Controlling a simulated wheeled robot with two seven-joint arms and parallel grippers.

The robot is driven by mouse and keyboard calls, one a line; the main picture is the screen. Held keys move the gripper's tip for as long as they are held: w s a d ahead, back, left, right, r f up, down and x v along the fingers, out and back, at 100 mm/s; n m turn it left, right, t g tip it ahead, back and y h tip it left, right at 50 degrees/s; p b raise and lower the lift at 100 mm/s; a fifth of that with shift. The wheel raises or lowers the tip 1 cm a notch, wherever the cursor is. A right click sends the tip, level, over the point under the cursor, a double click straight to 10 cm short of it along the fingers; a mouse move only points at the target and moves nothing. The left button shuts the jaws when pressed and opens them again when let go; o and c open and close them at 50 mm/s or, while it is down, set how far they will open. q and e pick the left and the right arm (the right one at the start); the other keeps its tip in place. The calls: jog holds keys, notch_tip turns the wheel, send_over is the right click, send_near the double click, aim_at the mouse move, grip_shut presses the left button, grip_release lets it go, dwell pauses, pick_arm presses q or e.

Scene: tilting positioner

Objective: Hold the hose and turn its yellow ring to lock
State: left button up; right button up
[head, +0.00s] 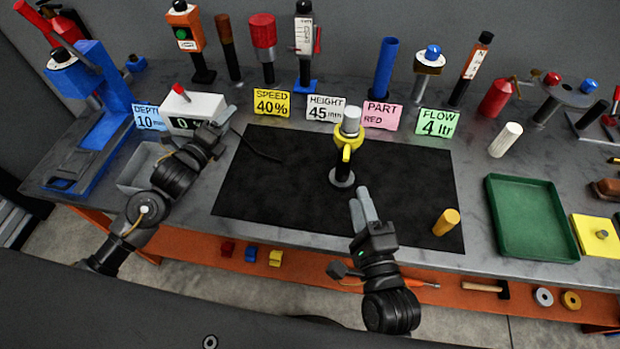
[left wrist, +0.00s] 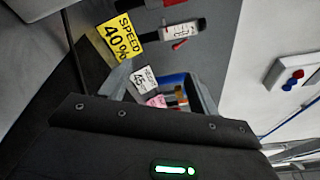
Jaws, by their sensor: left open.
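A yellow ring (head: 349,135) with a small yellow lever sits around an upright fitting with a grey cylindrical top (head: 351,118). The fitting's dark post stands on a round grey base (head: 342,178) on the black mat. I cannot tell which part is the hose; a thin black piece (head: 258,146) lies at the mat's upper left. My left gripper (head: 227,117) is left of the fitting and apart from it. In the left wrist view its fingers (left wrist: 162,85) are spread and empty. My right gripper (head: 359,195) is below and right of the fitting, apart from it; its jaw gap is unclear.
A green tray (head: 534,250) is further right. Label cards, including a yellow speed card (head: 272,103), line the mat's far edge, with upright tools behind. The mat's middle left (head: 270,190) is clear.

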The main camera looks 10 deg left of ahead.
pick_arm(q)
jog(key=s+d+m+h, duration=0.25)
jog(key=d+m, duration=0.25)
jog(key=d, duration=0.3)
jog(key=s+d+m+h, duration=0.1)
jog(key=d+m+h, duration=0.3)
jog(key=d, duration=0.3)
jog(key=m+g+h, duration=0.3)
jog(key=m+g, duration=0.1)
jog(key=m, duration=0.6)
send_near(342, 177)
jog(key=shift+y, duration=0.25)
jog(key=r, duration=0.1)
jog(key=w+r, duration=0.2)
jog(key=shift+w+d+r, duration=0.15)
jog(key=shift+d+r, duration=0.2)
jog(key=shift+r, duration=0.05)
jog(key=x, duration=1)
jog(key=shift+w+d, duration=0.25)
jog(key=shift+w, duration=0.1)
jog(key=shift+c, duration=0.3)
